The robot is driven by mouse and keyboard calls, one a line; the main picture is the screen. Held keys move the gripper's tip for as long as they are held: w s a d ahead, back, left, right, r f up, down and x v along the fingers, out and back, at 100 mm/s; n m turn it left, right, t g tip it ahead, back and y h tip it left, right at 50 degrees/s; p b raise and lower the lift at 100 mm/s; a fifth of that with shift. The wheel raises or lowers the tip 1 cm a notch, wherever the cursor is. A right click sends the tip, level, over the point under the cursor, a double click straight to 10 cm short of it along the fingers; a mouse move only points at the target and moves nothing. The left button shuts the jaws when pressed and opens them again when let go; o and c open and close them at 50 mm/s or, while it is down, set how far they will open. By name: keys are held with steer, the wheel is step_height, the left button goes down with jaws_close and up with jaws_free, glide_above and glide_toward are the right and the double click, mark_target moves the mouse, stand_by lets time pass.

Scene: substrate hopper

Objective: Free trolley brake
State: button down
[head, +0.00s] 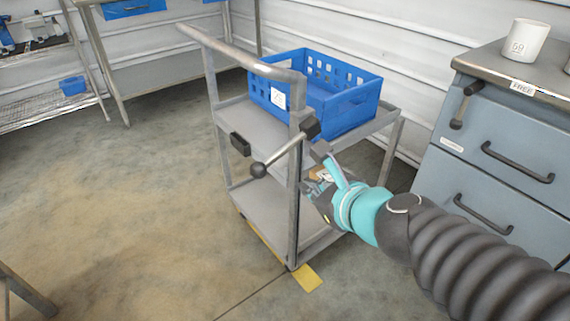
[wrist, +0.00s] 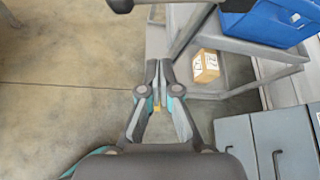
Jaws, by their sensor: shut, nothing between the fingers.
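The grey trolley (head: 262,200) stands in the middle of the head view. A lever (head: 283,153) with a dark ball knob (head: 258,170) slopes down to the left from a dark pivot block (head: 311,128) on its near post. My gripper (head: 319,151) is just right of the post, close below the pivot block; I cannot tell whether it touches. In the wrist view my gripper (wrist: 160,66) has its fingertips together and empty. A dark rounded part (wrist: 120,4) at the top edge there is cut off, probably the knob.
A blue crate (head: 350,108) sits on the trolley's top shelf. A cardboard box (wrist: 206,66) is on a lower shelf. A blue-grey drawer cabinet (head: 490,165) stands close on the right, with a FREE label (head: 522,88) and a white cup (head: 526,40). Floor at left is clear.

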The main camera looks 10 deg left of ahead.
mark_target(284, 150)
steer(key=b+x, duration=0.4)
steer(key=x, duration=0.5)
steer(key=shift+s+a+r+p, duration=0.15)
steer(key=shift+r+p, duration=0.55)
steer(key=shift+s+a+r+p, duration=0.1)
steer(key=shift+a+r+p, duration=0.05)
steer(key=shift+r+p, duration=0.55)
steer(key=shift+s+a+r+p, duration=0.15)
steer(key=shift+r+p, duration=0.5)
steer(key=shift+p, duration=0.05)
